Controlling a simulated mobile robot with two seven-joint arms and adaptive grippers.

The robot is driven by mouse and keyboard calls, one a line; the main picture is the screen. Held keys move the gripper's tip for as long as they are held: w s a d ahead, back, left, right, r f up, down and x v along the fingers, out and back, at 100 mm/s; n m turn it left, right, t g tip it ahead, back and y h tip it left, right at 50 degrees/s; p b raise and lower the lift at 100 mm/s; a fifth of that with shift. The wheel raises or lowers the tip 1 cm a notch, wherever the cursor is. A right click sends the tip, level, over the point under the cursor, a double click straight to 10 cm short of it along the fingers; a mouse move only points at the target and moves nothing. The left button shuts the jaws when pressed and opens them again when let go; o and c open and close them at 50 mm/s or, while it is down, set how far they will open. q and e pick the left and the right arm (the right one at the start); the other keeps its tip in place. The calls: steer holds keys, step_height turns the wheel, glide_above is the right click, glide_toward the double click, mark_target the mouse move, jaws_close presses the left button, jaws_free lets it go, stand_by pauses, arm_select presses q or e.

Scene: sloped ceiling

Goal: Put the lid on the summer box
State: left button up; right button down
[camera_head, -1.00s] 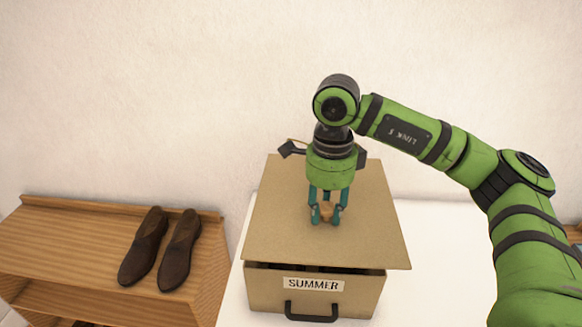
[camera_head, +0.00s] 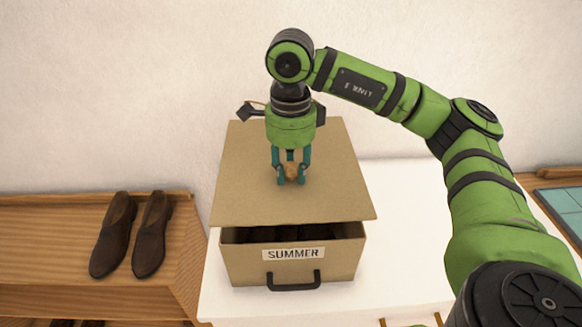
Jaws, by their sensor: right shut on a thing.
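The summer box (camera_head: 240,262) is a brown cardboard box with a white "SUMMER" label and a black front handle. It stands on a white surface. Its flat brown lid (camera_head: 245,190) is over the box, with the lid's front edge a little apart from the box's front rim. A dark strip of the inside shows there; the contents are unclear. My right gripper (camera_head: 291,178) is shut on the lid's small wooden knob (camera_head: 291,171), pointing down from above. The lid hides the rest of the box opening. My left gripper is not in view.
A wooden shelf unit (camera_head: 60,235) with a pair of brown shoes (camera_head: 132,235) stands at the left. The white surface (camera_head: 395,220) is clear to the right of the box. A wall is behind.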

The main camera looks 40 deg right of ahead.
mark_target(291, 182)
steer(key=shift+f+b, duration=0.5)
steer(key=shift+f, duration=0.3)
step_height(291, 182, down, 2)
steer(key=shift+f+b, duration=0.2)
steer(key=shift+b, duration=0.9)
steer(key=shift+f+b, duration=0.7)
steer(key=shift+f, duration=0.05)
steer(key=c, duration=0.9)
jaws_free()
steer(key=shift+o, duration=0.2)
step_height(291, 182, up, 12)
steer(key=shift+r, duration=0.1)
